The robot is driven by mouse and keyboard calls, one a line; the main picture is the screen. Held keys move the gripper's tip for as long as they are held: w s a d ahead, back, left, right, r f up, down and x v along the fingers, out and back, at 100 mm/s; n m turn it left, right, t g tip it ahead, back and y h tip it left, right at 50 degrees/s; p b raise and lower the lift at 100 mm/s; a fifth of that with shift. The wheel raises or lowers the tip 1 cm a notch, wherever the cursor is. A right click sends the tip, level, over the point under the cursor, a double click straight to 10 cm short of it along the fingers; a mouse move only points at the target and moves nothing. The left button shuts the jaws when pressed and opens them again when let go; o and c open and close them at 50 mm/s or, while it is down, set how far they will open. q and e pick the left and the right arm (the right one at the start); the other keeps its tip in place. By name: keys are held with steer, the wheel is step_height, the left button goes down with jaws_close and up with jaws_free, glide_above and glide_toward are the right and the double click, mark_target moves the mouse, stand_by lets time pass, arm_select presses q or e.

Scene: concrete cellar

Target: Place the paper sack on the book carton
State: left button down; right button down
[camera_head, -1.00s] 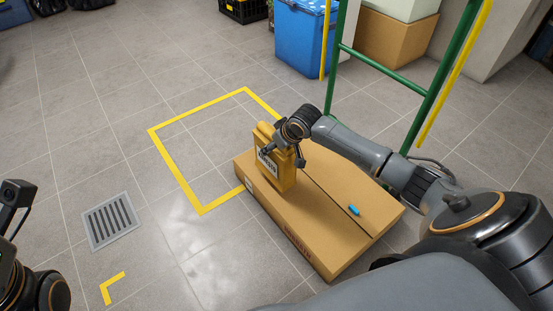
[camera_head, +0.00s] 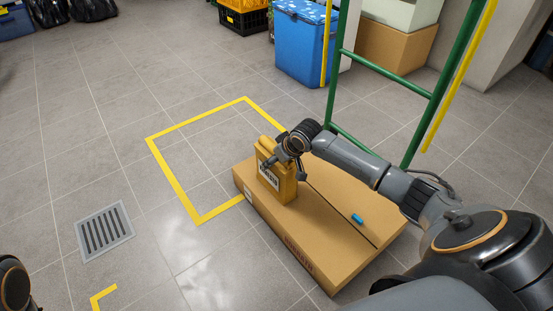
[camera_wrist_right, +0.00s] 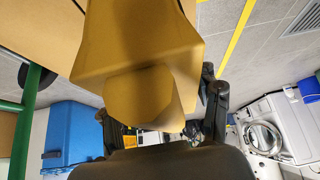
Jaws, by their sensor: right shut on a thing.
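The paper sack (camera_head: 276,182) is a yellow-brown upright bag with a dark-lettered label. It is at the far-left part of the book carton (camera_head: 318,225), a wide, flat brown box on the floor. Its base looks to be on or just above the carton top; I cannot tell which. My right gripper (camera_head: 281,160) is shut on the sack's upper part. In the right wrist view the sack (camera_wrist_right: 135,50) fills the upper middle, between the fingers of the right gripper (camera_wrist_right: 162,125). My left gripper is out of view.
A small blue object (camera_head: 357,218) lies on the carton top. A yellow floor outline (camera_head: 172,182) runs behind and left of the carton. A green frame (camera_head: 385,75) stands behind it, near a blue bin (camera_head: 303,52). The floor left is clear around a drain grate (camera_head: 104,231).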

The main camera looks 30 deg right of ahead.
steer(key=shift+c, duration=1.6)
jaws_free()
